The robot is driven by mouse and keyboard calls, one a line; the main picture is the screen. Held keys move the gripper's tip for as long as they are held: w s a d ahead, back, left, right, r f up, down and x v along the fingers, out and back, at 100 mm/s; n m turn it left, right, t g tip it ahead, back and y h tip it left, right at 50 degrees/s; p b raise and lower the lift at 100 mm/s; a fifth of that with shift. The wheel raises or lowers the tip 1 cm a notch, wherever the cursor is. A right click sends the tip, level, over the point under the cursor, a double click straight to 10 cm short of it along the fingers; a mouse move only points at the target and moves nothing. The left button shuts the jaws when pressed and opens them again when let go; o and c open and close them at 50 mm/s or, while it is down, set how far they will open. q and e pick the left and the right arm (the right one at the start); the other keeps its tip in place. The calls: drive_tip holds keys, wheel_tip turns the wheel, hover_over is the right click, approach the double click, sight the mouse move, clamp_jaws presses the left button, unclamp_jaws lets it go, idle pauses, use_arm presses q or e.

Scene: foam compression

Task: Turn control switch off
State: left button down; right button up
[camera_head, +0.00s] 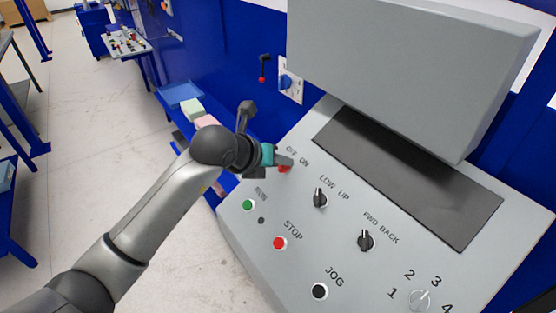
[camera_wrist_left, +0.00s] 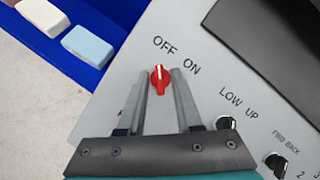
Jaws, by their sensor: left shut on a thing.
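The control switch is a red knob (camera_wrist_left: 159,80) with a pale pointer, on the grey sloped panel (camera_head: 260,215) below the OFF and ON labels. In the left wrist view its pointer stands nearly upright, leaning slightly toward OFF. My left gripper (camera_wrist_left: 162,76) has one finger on each side of the knob and is shut on it. In the head view the left gripper (camera_head: 283,161) covers most of the knob, and only a bit of red (camera_head: 284,170) shows. My right gripper is not in view.
The LOW/UP knob (camera_head: 320,198) and FWD/BACK knob (camera_head: 365,240) are right of the switch. The green button (camera_head: 249,205) and red STOP button (camera_head: 279,243) sit below. A large grey box (camera_head: 410,60) overhangs the panel. Foam blocks (camera_head: 193,108) lie on a blue shelf at left.

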use_arm(q)
drive_tip(key=c, duration=0.9)
unclamp_jaws()
drive_tip(key=b+v, duration=0.1)
drive_tip(key=v, duration=1.4)
drive_tip(key=shift+s, duration=0.2)
